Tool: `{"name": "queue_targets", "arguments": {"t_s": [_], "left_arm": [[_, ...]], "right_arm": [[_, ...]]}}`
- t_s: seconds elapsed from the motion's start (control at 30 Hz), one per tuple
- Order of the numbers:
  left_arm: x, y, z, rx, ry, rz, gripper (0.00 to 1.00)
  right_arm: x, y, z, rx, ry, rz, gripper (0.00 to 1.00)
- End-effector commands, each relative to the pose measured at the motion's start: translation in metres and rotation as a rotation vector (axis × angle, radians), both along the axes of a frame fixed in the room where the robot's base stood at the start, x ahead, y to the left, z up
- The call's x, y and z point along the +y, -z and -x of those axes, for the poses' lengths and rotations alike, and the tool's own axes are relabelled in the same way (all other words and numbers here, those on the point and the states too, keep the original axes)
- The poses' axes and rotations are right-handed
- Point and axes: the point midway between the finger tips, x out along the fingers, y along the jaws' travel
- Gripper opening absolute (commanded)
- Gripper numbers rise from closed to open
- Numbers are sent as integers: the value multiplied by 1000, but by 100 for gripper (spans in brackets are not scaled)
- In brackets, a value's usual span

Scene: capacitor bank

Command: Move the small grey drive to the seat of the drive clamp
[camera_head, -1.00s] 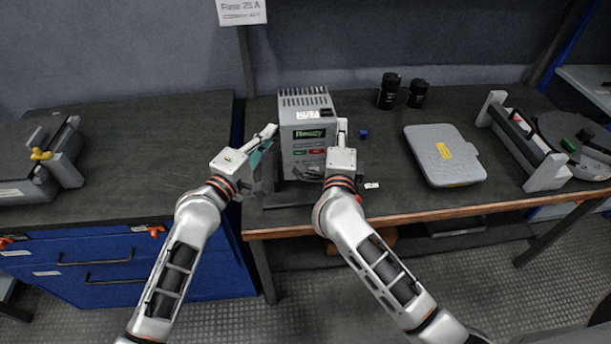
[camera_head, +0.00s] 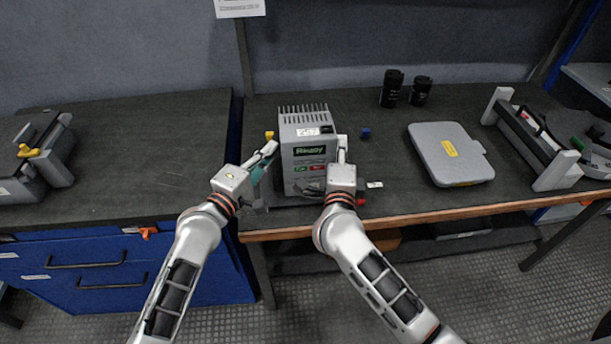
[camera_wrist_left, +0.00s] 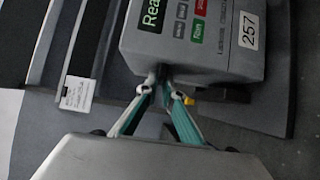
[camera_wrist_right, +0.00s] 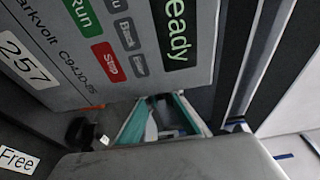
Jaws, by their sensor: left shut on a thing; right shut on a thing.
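The small grey drive (camera_head: 307,178) is a box with a ribbed top, a green Ready display and a 257 label. It is upright at the front of the middle bench, between my two grippers. My left gripper (camera_head: 271,150) is shut on its left side and my right gripper (camera_head: 342,145) on its right side. The fingers also show at its lower edge in the left wrist view (camera_wrist_left: 165,90) and right wrist view (camera_wrist_right: 160,100). A grey fixture with a yellow lever (camera_head: 29,152) stands on the left bench; I cannot tell if it is the drive clamp.
A railed frame (camera_head: 535,138) stands at far right. The left bench top (camera_head: 150,145) is mostly clear.

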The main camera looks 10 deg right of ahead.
Motion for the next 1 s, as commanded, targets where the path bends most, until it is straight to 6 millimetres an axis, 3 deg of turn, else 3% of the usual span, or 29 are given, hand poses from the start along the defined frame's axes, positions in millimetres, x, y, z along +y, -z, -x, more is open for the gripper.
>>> {"name": "queue_targets", "arguments": {"t_s": [0.03,0.1,0.57,1.0], "left_arm": [[-2,5,2,5,4,-2,9],[-2,2,1,2,4,-1,23],[3,1,5,1,1,-1,23],[38,1,54,2,2,-3,23]], "right_arm": [[1,3,0,1,-3,0,9],[1,0,0,-1,-3,0,23],[1,0,0,-1,-1,0,23],[0,1,0,0,0,0,23]]}}
